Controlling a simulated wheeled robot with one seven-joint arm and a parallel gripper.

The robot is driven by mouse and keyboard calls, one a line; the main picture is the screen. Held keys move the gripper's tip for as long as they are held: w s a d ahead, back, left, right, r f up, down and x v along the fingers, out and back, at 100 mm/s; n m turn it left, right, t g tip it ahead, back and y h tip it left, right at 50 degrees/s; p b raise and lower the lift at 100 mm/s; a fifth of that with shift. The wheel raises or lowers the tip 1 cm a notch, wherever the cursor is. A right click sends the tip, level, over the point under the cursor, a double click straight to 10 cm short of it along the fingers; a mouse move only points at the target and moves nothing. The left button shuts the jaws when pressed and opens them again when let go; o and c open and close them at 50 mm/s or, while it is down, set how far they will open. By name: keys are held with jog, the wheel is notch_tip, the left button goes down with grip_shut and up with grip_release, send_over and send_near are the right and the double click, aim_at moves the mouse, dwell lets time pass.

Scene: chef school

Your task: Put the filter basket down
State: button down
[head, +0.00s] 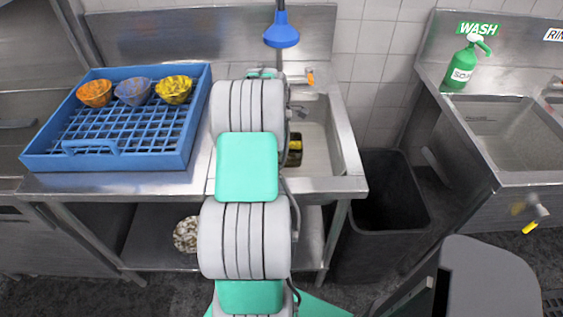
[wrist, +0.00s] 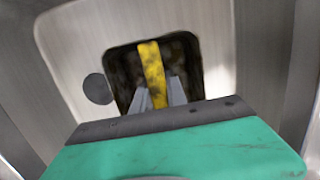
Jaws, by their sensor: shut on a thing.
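The filter basket (wrist: 187,60) is a dark, squarish basket with a yellow handle (wrist: 151,70) across it. In the wrist view my gripper (wrist: 157,95) is shut on the handle, with a grey finger on each side. The basket is over or in the steel sink basin (head: 318,136); I cannot tell whether it touches the bottom. In the head view a dark and yellow part of the basket (head: 295,155) shows just right of my arm. My arm hides my gripper and most of the basket there.
A blue rack (head: 150,172) with three patterned bowls (head: 133,91) stands left of my arm. A blue spray head (head: 281,32) hangs above the sink. A dark round spot (wrist: 97,88) shows beside the basket. A black bin (head: 386,215) stands right of the sink.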

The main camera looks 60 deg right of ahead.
jog(key=shift+f, duration=2.6)
jog(key=c, duration=1.3)
grip_release()
jog(key=shift+r, duration=0.1)
